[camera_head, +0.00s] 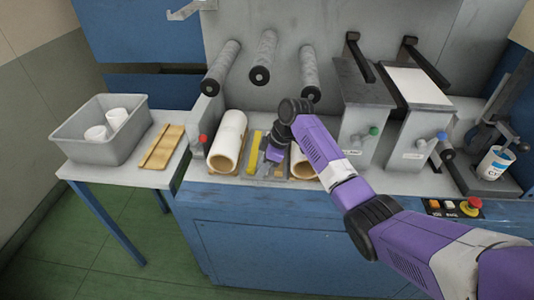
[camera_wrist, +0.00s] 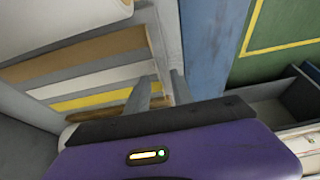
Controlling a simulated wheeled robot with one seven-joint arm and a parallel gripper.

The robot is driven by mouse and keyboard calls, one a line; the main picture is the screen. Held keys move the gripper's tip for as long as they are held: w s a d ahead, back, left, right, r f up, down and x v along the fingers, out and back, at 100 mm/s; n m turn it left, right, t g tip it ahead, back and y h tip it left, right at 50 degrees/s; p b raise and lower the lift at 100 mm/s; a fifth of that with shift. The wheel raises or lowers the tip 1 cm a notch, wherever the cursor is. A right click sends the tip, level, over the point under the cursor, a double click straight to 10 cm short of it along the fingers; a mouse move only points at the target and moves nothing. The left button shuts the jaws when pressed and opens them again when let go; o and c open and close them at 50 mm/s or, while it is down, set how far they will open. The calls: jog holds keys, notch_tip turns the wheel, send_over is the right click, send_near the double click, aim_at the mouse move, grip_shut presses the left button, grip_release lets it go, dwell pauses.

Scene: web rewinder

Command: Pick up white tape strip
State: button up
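The white tape strip (camera_wrist: 85,80) lies flat in the wrist view, between a brown strip (camera_wrist: 75,55) and a yellow strip (camera_wrist: 95,98). In the head view my gripper (camera_head: 263,168) points down over the bench, just right of the yellow strip (camera_head: 254,152). I cannot make out the white strip there; my gripper and wrist may hide it.
A grey bin (camera_head: 75,133) with white rolls sits at left.

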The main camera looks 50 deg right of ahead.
jog(key=shift+c, duration=0.2)
grip_shut()
jog(key=shift+r, duration=0.1)
